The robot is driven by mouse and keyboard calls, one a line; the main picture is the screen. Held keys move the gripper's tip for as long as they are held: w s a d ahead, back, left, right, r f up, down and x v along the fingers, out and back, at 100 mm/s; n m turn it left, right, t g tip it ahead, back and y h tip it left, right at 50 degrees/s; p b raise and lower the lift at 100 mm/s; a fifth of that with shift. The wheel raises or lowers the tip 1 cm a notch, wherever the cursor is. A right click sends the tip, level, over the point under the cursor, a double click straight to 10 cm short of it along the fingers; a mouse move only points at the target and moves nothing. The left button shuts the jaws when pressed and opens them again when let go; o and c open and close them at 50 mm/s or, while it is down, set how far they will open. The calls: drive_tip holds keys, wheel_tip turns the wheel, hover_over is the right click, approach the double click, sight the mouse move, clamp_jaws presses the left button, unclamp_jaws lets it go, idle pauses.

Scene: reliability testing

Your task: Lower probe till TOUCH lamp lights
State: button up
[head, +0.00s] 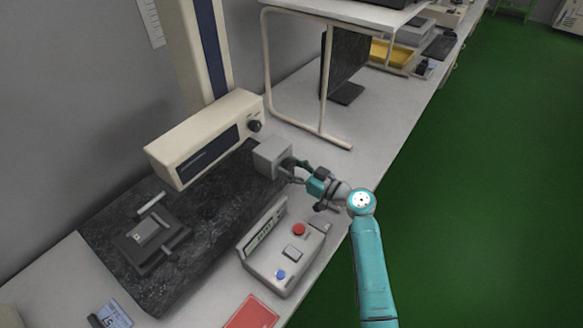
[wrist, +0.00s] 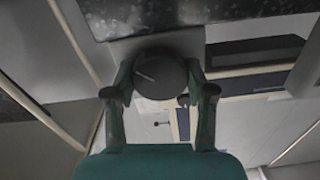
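A grey box (head: 272,157) sits at the right edge of the dark granite slab. A dark round handwheel (head: 288,164) is on its right face. In the wrist view the handwheel (wrist: 160,74) has a light line on it. My gripper (head: 293,171) has a finger on each side of the handwheel and appears closed on it. The cream measuring head (head: 205,140) is on a tall column above the slab (head: 215,215). I cannot make out a probe tip below it. The control box (head: 285,250) has a display, a red button and a blue button; no lit TOUCH lamp can be made out.
A small fixture with a metal block (head: 145,232) stands on the slab. A red card (head: 251,312) lies in front of the control box. A cream shelf frame (head: 322,80) and a monitor (head: 345,65) stand behind. The green floor at right is clear.

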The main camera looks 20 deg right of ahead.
drive_tip(key=shift+c, duration=1.3)
drive_tip(key=shift+m, duration=0.3)
drive_tip(key=m, duration=0.9)
drive_tip(key=shift+m, duration=0.3)
drive_tip(key=m, duration=0.4)
drive_tip(key=shift+m, duration=0.3)
drive_tip(key=m, duration=0.4)
drive_tip(key=shift+m, duration=0.4)
